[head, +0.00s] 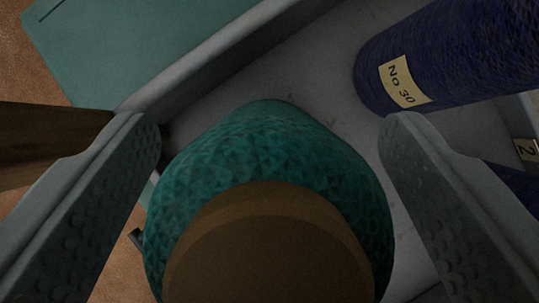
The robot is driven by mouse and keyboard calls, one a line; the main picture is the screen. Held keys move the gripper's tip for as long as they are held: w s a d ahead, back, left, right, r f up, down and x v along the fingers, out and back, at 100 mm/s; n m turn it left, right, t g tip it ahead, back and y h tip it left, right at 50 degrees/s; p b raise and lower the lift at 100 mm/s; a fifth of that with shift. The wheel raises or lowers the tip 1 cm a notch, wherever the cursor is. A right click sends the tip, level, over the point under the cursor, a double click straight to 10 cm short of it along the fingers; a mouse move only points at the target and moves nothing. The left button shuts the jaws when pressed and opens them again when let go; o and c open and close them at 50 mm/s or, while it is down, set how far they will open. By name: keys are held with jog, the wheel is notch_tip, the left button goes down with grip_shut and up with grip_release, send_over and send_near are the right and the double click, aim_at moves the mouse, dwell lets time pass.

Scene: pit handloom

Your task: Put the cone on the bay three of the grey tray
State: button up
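A teal cone of textured yarn (265,145) fills the lower middle of the head view, with its round brown end (268,250) facing me. My gripper (270,128) has its fingers spread, one on each side of the cone. A narrow gap shows between the left finger and the cone; the right finger is very close to it, and I cannot tell whether they touch. The grey tray (325,62) shows behind the cone. A small label reading 2 (527,150) is at the right edge. No bay three mark is visible, and the cone hides what is under it.
A dark blue cone labelled No 30 (470,48) is at the upper right, close to the right fingertip. The tray's raised wall (215,60) runs diagonally behind. A teal flat panel (130,45) is at upper left, and a dark wooden beam (45,140) at left.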

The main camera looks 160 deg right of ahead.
jog(key=v, duration=1.2)
dwell(0.3)
jog(key=shift+r, duration=0.1)
jog(key=s+d+r+m+t, duration=0.1)
jog(key=s+d+r+t, duration=0.2)
jog(key=r, duration=0.5)
jog(key=s+d+r+t, duration=0.1)
jog(key=s+d+r, duration=0.35)
jog(key=r, duration=0.45)
jog(key=s+d+r+m+t, duration=0.1)
jog(key=s+d+r+t, duration=0.2)
jog(key=r, duration=0.5)
jog(key=s+d+r+t, duration=0.1)
jog(key=s+d+r, duration=0.1)
jog(key=s+r, duration=0.3)
jog(key=s+d+r+m+t+h, duration=0.1)
jog(key=s+d+r, duration=0.2)
jog(key=s+r, duration=0.2)
jog(key=s+d+r+t+h, duration=0.1)
jog(key=s+d+r+t, duration=0.1)
jog(key=s+r, duration=0.4)
jog(key=s+d, duration=0.1)
jog(key=s, duration=0.2)
jog(key=shift+d+m, duration=0.25)
jog(key=shift+m, duration=0.05)
